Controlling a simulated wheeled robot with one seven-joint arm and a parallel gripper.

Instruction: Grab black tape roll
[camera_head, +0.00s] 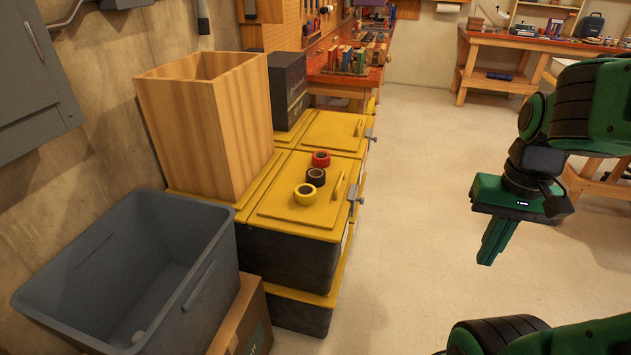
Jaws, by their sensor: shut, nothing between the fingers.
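A black tape roll (316,178) lies flat on the yellow lid of a black storage box (268,211). A red tape roll (320,159) lies just behind it and a yellow tape roll (305,195) just in front, the three in a close row. My green gripper (487,262) hangs pointing down over the floor, well to the right of the box. Its fingers are together and hold nothing. It is apart from all three rolls.
A tall open wooden box (190,125) stands left of the rolls, with a black box (288,92) behind it. A yellow lid handle (339,189) rises right of the rolls. A grey open bin (200,283) is front left. Workbenches (520,42) stand behind. The floor between box and gripper is clear.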

